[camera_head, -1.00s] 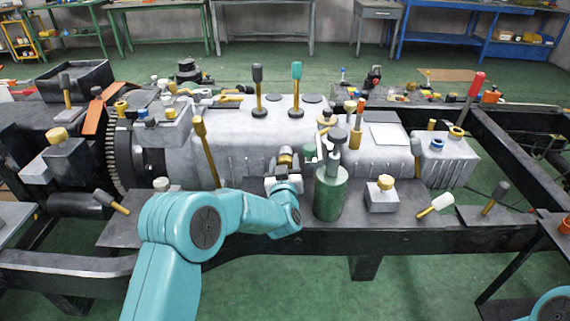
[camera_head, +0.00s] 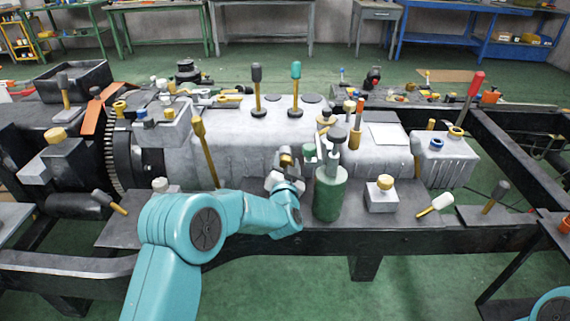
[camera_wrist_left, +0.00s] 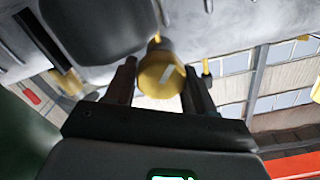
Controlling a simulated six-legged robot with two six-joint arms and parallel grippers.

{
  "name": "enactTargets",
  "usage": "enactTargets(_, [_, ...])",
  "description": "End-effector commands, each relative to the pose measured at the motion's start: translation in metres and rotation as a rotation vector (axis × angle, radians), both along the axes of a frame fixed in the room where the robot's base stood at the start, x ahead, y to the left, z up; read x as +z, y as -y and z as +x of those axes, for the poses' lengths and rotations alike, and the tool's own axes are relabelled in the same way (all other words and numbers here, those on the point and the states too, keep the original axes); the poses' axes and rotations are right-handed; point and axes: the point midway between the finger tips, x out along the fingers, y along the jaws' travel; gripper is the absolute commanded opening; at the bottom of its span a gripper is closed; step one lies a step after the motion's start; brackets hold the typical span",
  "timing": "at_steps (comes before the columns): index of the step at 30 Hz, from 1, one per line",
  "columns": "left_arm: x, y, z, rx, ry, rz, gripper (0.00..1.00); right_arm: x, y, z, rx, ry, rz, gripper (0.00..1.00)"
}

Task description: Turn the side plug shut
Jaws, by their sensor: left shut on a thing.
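The side plug (camera_head: 286,159) is a short brass-coloured cylinder on the near side of the grey gearbox housing (camera_head: 245,140). In the left wrist view the plug (camera_wrist_left: 160,74) shows a round gold face with a pale slanted mark. My left gripper (camera_head: 283,170) is at the plug, partly hidden by its own wrist in the head view. In the left wrist view its two dark fingers (camera_wrist_left: 160,84) stand on either side of the plug and are shut on it. My right gripper is out of view.
A green cylinder with a grey top (camera_head: 330,192) stands close to the right of my left wrist. A tall gold lever (camera_head: 206,150) stands to its left. A grey block with a gold knob (camera_head: 382,195) sits further right on the dark frame rail (camera_head: 430,240).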

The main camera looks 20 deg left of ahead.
Motion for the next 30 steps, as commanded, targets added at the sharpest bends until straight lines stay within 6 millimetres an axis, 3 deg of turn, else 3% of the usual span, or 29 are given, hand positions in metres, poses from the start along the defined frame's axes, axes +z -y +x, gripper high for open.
enactTargets(18, [-0.001, 0.002, 0.001, 0.0, -0.156, 0.543, 0.24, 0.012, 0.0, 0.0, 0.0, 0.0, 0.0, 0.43])
enactTargets(30, [-0.002, 0.002, 0.001, 0.0, -0.218, 0.759, 0.24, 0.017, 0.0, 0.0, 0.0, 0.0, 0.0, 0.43])
